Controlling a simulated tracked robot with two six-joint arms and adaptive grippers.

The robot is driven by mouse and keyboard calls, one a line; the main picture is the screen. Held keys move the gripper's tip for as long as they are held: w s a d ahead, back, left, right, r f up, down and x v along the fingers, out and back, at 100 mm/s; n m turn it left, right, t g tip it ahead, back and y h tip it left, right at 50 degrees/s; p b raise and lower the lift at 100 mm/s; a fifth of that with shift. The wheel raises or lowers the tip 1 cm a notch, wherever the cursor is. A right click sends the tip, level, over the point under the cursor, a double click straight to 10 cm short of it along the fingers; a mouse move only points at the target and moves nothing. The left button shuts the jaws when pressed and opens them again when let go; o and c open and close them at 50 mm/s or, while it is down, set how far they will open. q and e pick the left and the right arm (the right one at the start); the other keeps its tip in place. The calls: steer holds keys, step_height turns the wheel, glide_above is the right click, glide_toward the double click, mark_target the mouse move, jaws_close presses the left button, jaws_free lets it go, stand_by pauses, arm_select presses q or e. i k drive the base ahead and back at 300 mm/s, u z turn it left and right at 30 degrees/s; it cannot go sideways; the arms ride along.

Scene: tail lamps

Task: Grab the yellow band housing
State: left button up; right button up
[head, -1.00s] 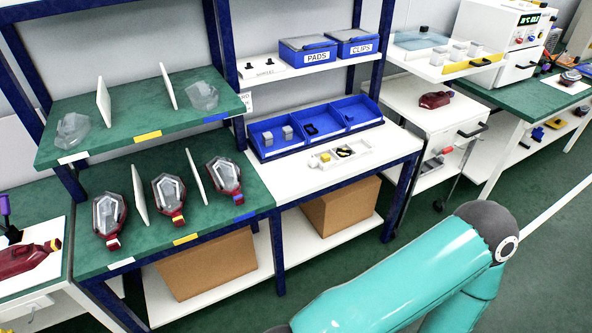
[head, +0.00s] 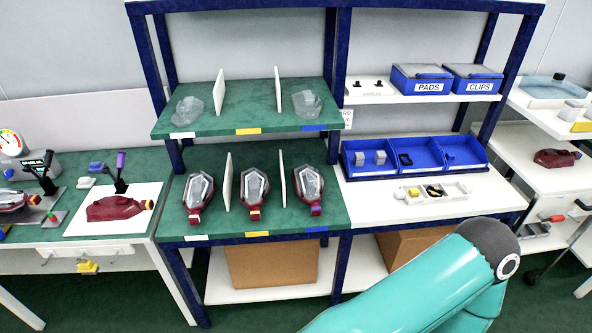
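Three red housings with clear lenses stand on the lower green shelf (head: 334,215) in the head view. The middle housing (head: 254,188) has a yellow band at its lower end and stands above a yellow shelf label (head: 258,234). The left housing (head: 198,191) has a whitish end, and the right housing (head: 310,184) has a blue one. Another red housing (head: 112,208) lies on a white mat at left, with a yellow piece at its right end. One teal arm of mine crosses the lower right. Neither gripper is in view.
White dividers (head: 283,180) separate the shelf housings. Clear lens covers (head: 307,103) stand on the upper shelf. Blue bins (head: 415,154) and a white parts tray (head: 432,193) lie at right. A cardboard box (head: 270,264) sits below. A blue post (head: 338,180) stands right of the housings.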

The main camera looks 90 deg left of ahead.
mark_target(117, 207)
steer(key=z, duration=1.2)
steer(key=i, duration=0.1)
steer(key=u, duration=2.2)
steer(key=i, duration=0.2)
steer(key=u, duration=1.65)
steer(key=i, duration=0.2)
steer(key=u, duration=1.55)
steer(key=k, duration=0.3)
steer(key=u, duration=0.55)
steer(key=i, duration=1.4)
steer(key=z, duration=0.55)
